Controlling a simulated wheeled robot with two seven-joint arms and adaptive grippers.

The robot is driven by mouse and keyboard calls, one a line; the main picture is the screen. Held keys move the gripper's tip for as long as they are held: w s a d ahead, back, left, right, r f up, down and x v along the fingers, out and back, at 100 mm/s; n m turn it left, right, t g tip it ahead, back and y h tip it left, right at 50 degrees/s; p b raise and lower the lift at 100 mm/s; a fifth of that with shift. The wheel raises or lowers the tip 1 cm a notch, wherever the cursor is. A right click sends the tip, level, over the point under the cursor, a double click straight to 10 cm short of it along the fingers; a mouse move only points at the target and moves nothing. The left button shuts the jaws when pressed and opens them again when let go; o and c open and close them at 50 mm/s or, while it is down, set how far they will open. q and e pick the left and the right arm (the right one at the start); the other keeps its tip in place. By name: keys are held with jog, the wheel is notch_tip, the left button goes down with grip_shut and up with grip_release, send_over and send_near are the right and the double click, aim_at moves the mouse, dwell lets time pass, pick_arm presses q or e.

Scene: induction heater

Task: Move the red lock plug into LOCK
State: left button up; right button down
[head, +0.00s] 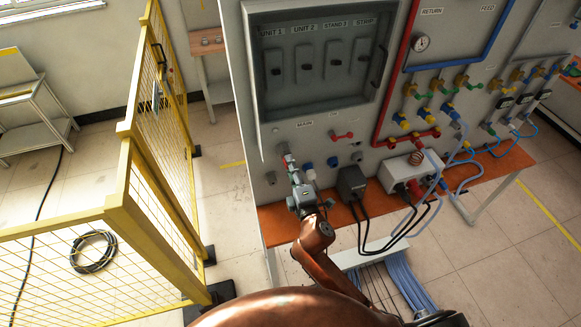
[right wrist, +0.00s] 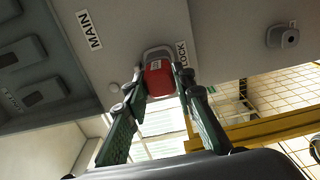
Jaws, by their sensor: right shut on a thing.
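The red lock plug (right wrist: 158,78) sits between the fingertips of my right gripper (right wrist: 160,92) in the right wrist view, with a grey metal loop around its far end. It is up against the panel beside the LOCK label (right wrist: 182,54). Whether it is fully seated in a socket I cannot tell. In the head view my right gripper (head: 291,168) reaches the lower left part of the grey panel, and its fingers hide most of the plug. My right gripper is shut on the plug. My left gripper is not in view.
A red handle (head: 342,135) and a blue socket (head: 332,162) are on the panel to the right. An orange shelf (head: 284,222) below carries a dark box (head: 352,181) and a white box (head: 400,171) with cables. A yellow mesh fence (head: 150,150) stands left, with floor between.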

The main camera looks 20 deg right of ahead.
jog(key=shift+w, duration=0.3)
jog(key=c, duration=1.5)
grip_release()
jog(key=shift+c, duration=0.2)
jog(key=shift+s, duration=0.2)
jog(key=s, duration=1.1)
jog(key=shift+s+d, duration=0.2)
jog(key=shift+s, duration=0.1)
